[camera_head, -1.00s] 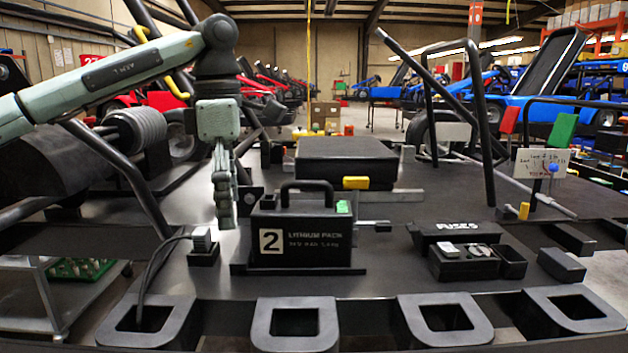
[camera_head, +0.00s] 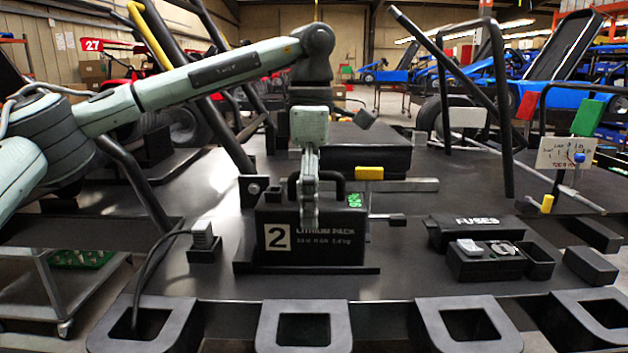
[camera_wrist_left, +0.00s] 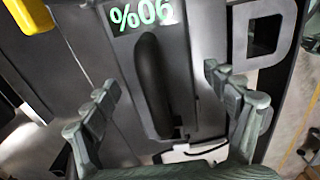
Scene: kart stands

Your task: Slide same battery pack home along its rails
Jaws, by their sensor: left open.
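The black battery pack (camera_head: 338,256), marked 2 and LITHIUM PACK, sits upright on a low black base (camera_head: 250,268) on the deck. My left gripper (camera_head: 309,215) points down in front of the pack's handle and top middle, hiding part of both. In the left wrist view, its two fingers (camera_wrist_left: 161,80) are spread, one on each side of the black handle (camera_wrist_left: 152,85), with gaps visible. A green 90% readout shows on the pack in that view. The rails are hard to tell from the base. My right gripper is not in view.
A plug on a block (camera_head: 204,243) with a cable stands left of the pack. A fuse box (camera_head: 470,265) and its FUSES lid (camera_head: 475,230) lie right. A black box (camera_head: 365,155) with a yellow tab (camera_head: 369,173) is behind. Square sockets line the front edge.

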